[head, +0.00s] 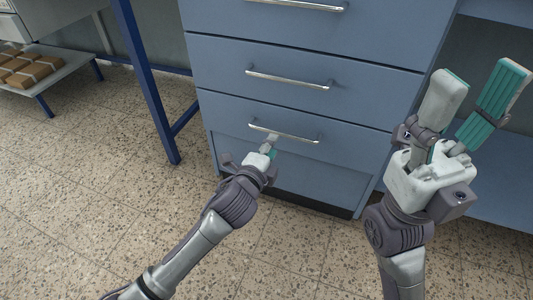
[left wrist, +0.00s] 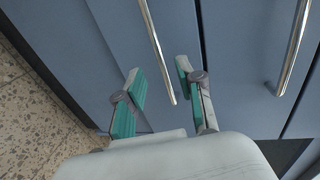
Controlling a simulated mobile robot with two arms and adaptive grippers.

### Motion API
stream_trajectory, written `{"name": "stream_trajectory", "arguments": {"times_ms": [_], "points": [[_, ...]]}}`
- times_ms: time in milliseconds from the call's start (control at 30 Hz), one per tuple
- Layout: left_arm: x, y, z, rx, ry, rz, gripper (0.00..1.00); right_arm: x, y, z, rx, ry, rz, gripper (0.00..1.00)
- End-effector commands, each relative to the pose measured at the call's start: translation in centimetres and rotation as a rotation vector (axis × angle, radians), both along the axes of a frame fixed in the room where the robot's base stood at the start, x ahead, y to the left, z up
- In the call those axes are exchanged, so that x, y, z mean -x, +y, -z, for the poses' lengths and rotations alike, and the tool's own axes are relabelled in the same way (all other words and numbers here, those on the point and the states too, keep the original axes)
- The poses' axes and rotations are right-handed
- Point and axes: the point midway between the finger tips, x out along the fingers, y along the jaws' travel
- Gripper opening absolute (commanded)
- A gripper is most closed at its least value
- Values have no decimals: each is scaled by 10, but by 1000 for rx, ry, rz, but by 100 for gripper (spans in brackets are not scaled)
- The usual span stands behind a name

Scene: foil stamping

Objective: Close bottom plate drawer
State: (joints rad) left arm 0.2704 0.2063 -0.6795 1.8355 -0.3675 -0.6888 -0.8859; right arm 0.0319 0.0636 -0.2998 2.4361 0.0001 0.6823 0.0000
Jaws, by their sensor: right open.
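The bottom drawer (head: 340,150) is the lowest blue front of the cabinet, with a horizontal metal bar handle (head: 300,137). It looks nearly flush with the fronts above; I cannot tell whether a small gap remains. My left gripper (head: 271,147) is at this drawer, just below its handle, and hides part of the front. In the left wrist view the left fingers (left wrist: 160,78) are apart, with the end of the bottom handle (left wrist: 158,50) showing between them. Contact cannot be made out. My right gripper (head: 487,85) is open, empty and raised at the right, fingers pointing up.
The middle drawer (head: 220,62) and its handle (head: 290,78) are above, with another drawer (head: 400,20) higher up. A blue table leg (head: 145,80) stands left of the cabinet. A low shelf (head: 60,75) with brown boxes is far left. The speckled floor (head: 90,180) in front is clear.

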Motion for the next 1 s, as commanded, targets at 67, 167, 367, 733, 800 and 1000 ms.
{"name": "stream_trajectory", "arguments": {"times_ms": [67,167,367,733,800,1000], "points": [[14,4,-2,-1,0,1,37,0,0,0,0,0,0,54],[24,8,-5,0,0,0,37,0,0,0,0,0,0,54],[32,11,-7,0,-1,0,37,0,0,0,0,1,0,54],[32,10,-7,0,0,0,37,0,0,0,0,0,0,54],[32,10,-8,4,-1,1,37,0,0,0,0,1,0,54],[53,-9,-54,269,-59,94,37,-2,-1,1,-2,32,-2,54]]}}
